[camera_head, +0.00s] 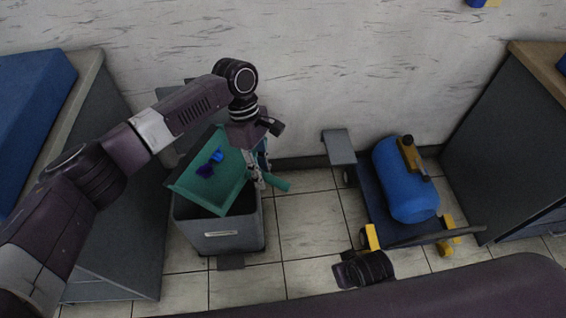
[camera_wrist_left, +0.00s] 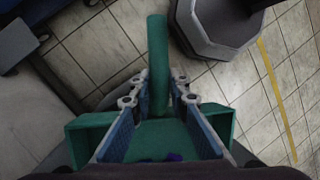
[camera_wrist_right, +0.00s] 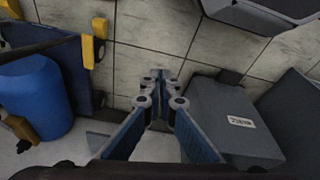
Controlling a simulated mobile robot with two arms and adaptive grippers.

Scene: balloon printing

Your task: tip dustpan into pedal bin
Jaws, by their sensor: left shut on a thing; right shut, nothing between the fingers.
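The green dustpan (camera_head: 232,180) is over the open mouth of the grey pedal bin (camera_head: 222,240), tilted, with dark blue and purple scraps (camera_head: 210,163) on it. My left gripper (camera_head: 255,175) is shut on its handle, which shows in the left wrist view (camera_wrist_left: 157,50) between the fingers (camera_wrist_left: 158,95). In that view the scraps are mostly cut off at the bottom edge. The bin's raised lid (camera_head: 180,100) is partly hidden behind my left arm. My right gripper (camera_wrist_right: 160,85) is shut and empty; the labelled bin front (camera_wrist_right: 215,115) is to its right in the right wrist view.
A grey cabinet (camera_head: 125,200) stands close to the left of the bin. A cart with a blue tank (camera_head: 405,180) is to the right, and another cabinet (camera_head: 505,130) stands beyond it. Tiled floor (camera_head: 305,220) lies clear between bin and cart. The wall is behind.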

